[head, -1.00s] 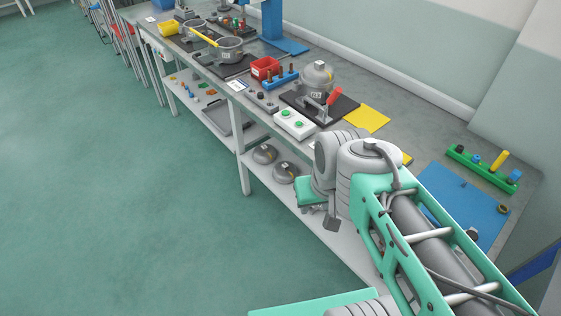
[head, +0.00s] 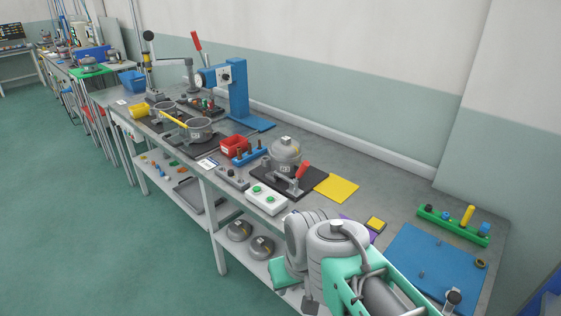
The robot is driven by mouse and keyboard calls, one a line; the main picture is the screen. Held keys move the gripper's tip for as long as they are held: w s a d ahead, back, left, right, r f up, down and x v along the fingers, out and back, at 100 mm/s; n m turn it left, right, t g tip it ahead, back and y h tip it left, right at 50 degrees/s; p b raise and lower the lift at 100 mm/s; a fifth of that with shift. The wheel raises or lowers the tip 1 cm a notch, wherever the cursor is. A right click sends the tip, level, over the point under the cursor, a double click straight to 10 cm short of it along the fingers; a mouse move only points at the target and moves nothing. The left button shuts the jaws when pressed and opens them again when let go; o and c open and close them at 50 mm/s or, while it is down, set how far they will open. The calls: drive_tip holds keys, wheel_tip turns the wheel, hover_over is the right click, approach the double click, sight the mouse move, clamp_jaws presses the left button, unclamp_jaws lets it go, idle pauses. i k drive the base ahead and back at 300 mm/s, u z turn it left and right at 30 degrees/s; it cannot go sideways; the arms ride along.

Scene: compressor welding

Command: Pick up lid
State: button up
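Two grey domed pieces that look like lids, each with a small label, lie on the lower shelf of the bench. One lid (head: 238,231) is farther left, and the other lid (head: 261,247) is closer to my arm. A similar grey dome (head: 285,152) sits in a fixture on the bench top. My gripper (head: 308,306) is at the bottom of the head view, below and right of the nearer lid and apart from it. Only a small dark part of it shows, and its fingers cannot be made out.
The bench (head: 392,198) has a black fixture plate with a red-handled clamp (head: 303,171). A white box with green buttons (head: 267,198) stands at the front edge. A red bin (head: 234,144), a blue press (head: 238,95) and pots stand farther left. The floor in front is clear.

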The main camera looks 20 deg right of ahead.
sight(286, 148)
drive_tip(key=u, duration=0.3)
drive_tip(key=i, duration=0.85)
drive_tip(key=u, duration=0.7)
drive_tip(key=i, duration=1.05)
drive_tip(key=u, duration=0.15)
